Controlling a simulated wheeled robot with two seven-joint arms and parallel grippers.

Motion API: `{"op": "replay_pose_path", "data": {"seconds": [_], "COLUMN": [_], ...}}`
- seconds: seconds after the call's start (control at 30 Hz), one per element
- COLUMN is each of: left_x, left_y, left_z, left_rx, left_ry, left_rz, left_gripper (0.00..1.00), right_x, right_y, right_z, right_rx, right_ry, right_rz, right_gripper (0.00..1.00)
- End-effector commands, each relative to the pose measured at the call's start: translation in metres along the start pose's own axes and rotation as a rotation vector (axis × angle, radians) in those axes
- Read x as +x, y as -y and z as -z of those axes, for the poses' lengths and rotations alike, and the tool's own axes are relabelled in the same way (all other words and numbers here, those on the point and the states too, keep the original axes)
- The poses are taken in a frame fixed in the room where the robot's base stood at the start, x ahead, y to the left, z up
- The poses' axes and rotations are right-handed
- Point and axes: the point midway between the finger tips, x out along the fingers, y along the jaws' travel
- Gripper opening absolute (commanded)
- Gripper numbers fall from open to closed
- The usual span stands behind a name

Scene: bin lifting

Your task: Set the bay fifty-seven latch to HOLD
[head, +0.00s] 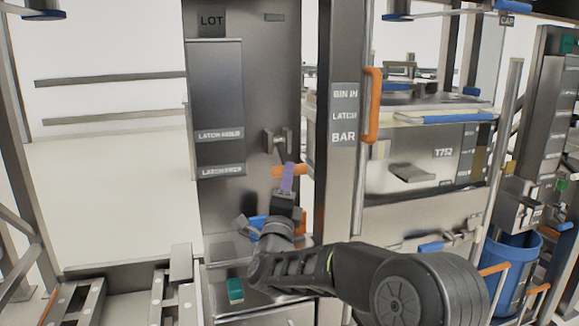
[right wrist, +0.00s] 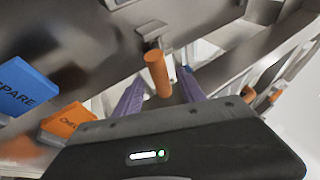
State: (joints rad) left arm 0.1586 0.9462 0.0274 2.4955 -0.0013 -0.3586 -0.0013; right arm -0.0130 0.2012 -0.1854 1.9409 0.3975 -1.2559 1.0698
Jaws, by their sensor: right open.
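A latch (head: 276,142) with a metal bracket and an orange handle (head: 290,171) is mounted on a grey metal panel (head: 240,215). The panel carries a label reading "LATCH HOLD" (head: 219,134) and a lower, blurred label (head: 222,171). My right gripper (head: 288,178) is at the orange handle, its purple fingers open. In the right wrist view the handle (right wrist: 157,74) stands between the two spread fingers of my right gripper (right wrist: 160,90), with gaps visible beside it. I cannot tell whether either finger touches it. My left gripper is not in view.
A sign reading "BIN IN LATCH BAR" (head: 344,115) stands right of the panel, beside a vertical orange handle (head: 373,105). A teal button (head: 235,290) sits on the ledge below. A blue "SPARE" block (right wrist: 24,85) and an orange block (right wrist: 68,121) are left in the wrist view.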

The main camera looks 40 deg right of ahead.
Motion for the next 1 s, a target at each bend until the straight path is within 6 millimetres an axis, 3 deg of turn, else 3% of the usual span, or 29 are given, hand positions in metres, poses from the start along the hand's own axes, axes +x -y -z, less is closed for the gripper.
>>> {"op": "replay_pose_path", "data": {"seconds": [0.3, 0.67, 1.0], "left_x": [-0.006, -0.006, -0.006], "left_y": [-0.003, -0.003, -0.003], "left_z": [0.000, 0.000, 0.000], "left_rx": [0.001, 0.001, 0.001], "left_ry": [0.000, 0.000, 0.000], "left_rz": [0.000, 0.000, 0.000], "left_gripper": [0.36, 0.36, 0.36], "right_x": [0.044, 0.050, 0.049], "right_y": [0.001, 0.000, 0.000], "right_z": [0.000, 0.000, 0.000], "right_rx": [-0.002, -0.001, -0.001], "right_ry": [0.000, 0.001, 0.001], "right_rz": [0.000, 0.000, 0.000], "right_gripper": [0.47, 0.46, 0.18]}}
